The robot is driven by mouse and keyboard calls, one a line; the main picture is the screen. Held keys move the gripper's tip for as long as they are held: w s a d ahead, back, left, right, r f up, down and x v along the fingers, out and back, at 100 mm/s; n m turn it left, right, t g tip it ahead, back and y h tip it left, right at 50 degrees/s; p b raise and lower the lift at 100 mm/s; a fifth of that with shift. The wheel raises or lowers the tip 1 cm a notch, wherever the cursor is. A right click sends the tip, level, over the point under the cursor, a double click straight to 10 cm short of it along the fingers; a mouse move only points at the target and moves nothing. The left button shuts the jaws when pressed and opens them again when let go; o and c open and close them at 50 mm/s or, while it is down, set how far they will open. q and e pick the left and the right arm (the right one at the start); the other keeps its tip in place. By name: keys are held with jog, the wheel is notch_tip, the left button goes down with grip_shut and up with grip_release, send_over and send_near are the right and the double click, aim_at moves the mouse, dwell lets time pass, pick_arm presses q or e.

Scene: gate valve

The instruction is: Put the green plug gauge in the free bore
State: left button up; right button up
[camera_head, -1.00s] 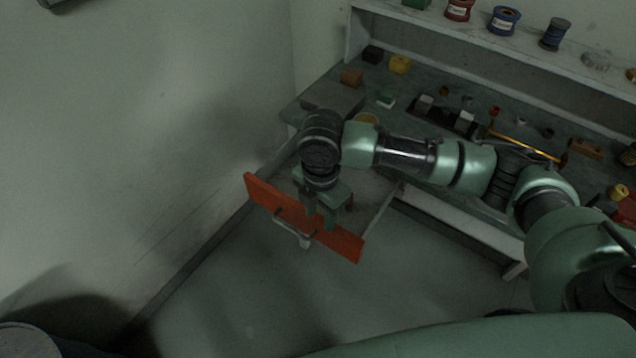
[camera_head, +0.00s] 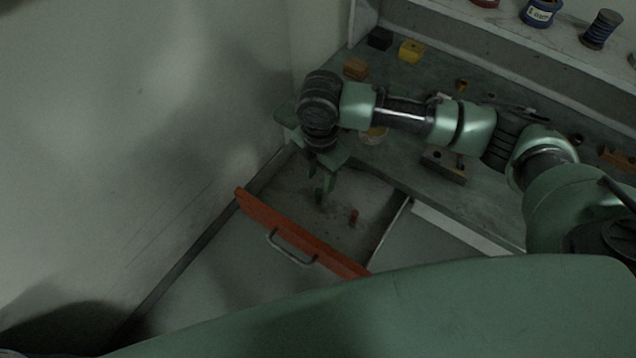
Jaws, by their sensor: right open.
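My right gripper (camera_head: 320,182) points down over the open drawer (camera_head: 375,190), with its fingers apart. The drawer has an orange-red front (camera_head: 290,232) and a metal handle. A small red piece (camera_head: 354,215) stands in the drawer, right of the gripper. I cannot make out the green plug gauge: dark green shapes at the fingertips blend with my green fingers. My left gripper is not in view.
A brown block (camera_head: 356,68), a yellow block (camera_head: 411,51) and a black block (camera_head: 380,38) sit at the back of the bench. Spools (camera_head: 540,13) stand on the shelf above. A wall closes the left side. My right arm hides part of the bench.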

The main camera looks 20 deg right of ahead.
aim_at(318, 191)
jog(key=f, duration=0.1)
jog(key=f+p, duration=0.1)
jog(key=f, duration=0.2)
jog(key=shift+s+a, duration=0.3)
jog(key=shift+s, duration=0.05)
jog(key=shift+w+d+f, duration=0.1)
jog(key=shift+w+f, duration=0.1)
jog(key=shift+f, duration=0.85)
jog(key=shift+s, duration=0.1)
grip_shut()
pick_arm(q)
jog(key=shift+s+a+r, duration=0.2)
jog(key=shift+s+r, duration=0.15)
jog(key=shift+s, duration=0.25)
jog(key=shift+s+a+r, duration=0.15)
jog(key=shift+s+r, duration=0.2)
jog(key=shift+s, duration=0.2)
